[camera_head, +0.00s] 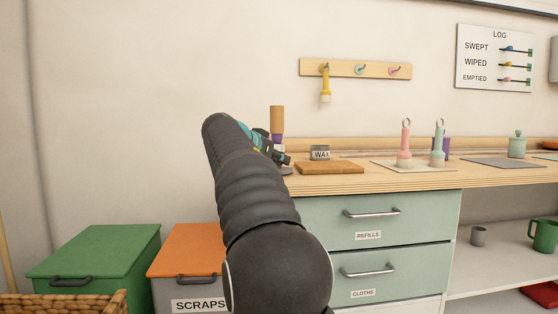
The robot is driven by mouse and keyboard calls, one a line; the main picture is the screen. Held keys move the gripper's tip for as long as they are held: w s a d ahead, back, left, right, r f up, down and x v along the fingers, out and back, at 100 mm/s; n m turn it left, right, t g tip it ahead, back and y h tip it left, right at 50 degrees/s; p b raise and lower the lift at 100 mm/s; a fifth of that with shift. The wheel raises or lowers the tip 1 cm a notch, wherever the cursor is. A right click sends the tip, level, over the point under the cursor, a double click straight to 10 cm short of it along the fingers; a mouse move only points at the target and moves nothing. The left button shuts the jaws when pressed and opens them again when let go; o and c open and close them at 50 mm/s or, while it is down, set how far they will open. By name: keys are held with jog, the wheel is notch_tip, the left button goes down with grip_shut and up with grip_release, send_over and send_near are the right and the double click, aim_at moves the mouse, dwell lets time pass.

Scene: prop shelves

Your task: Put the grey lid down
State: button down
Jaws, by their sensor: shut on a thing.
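My gripper (282,158) is at the left end of the wooden counter, partly hidden behind my own arm. It is shut on a small dark grey piece, the grey lid (287,171), of which only an edge shows. The lid is at about the height of the counter top, left of the wooden board. I cannot tell whether it touches the counter.
A tan and purple upright thing (277,118) stands behind my gripper. A wooden board (330,168) and a WAX tin (320,153) are just to the right. Pink (404,145) and mint (437,147) ringed pieces stand farther right.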

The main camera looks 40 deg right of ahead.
jog(key=c, duration=1.1)
grip_release()
jog(key=shift+f, duration=0.1)
jog(key=shift+o, duration=0.2)
jog(key=shift+r, duration=0.25)
jog(key=v, duration=1.2)
jog(key=shift+p, duration=0.4)
